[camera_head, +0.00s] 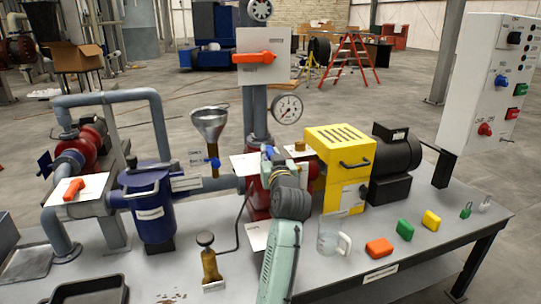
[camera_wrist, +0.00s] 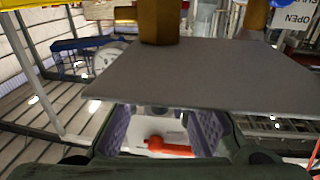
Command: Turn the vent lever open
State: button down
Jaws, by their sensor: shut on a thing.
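In the head view my gripper (camera_head: 268,168) is at the red pump body (camera_head: 257,200) in the middle of the bench, beside a white plate (camera_head: 243,163).
A grey plate (camera_wrist: 200,75) with brass fittings (camera_wrist: 162,22) is close above my fingers. A yellow housing (camera_head: 340,150) stands just right, a clear jug (camera_head: 330,238) in front of it. A funnel (camera_head: 210,125) and blue strainer (camera_head: 150,210) stand left.

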jog(key=shift+a+h, duration=0.15)
jog(key=shift+h, duration=0.15)
jog(key=shift+a+m+h, duration=0.35)
jog(key=shift+m+h, duration=0.55)
jog(key=shift+h, duration=0.2)
jog(key=shift+w+a+r+m+g+h+b, duration=0.1)
jog(key=shift+w+a+m+g+h+b, duration=0.45)
jog(key=shift+m+g+h, duration=1.6)
jog(key=shift+w+a+m+g+h+b, duration=0.25)
jog(key=shift+a+m+g+h+b, duration=0.65)
jog(key=shift+m+h, duration=2)
jog(key=shift+w+a+r+m+g+h+b, duration=0.1)
jog(key=shift+w+a+m+g+h+b, duration=0.5)
jog(key=shift+m+g+h, duration=2.05)
jog(key=shift+s+d+f+n+g+h+p, duration=0.1)
jog(key=shift+d+n+g+h+p, duration=0.25)
jog(key=shift+n+h, duration=0.45)
jog(key=shift+f+m+g+h, duration=0.2)
jog(key=shift+m+g+h, duration=0.1)
jog(key=shift+m, duration=0.2)
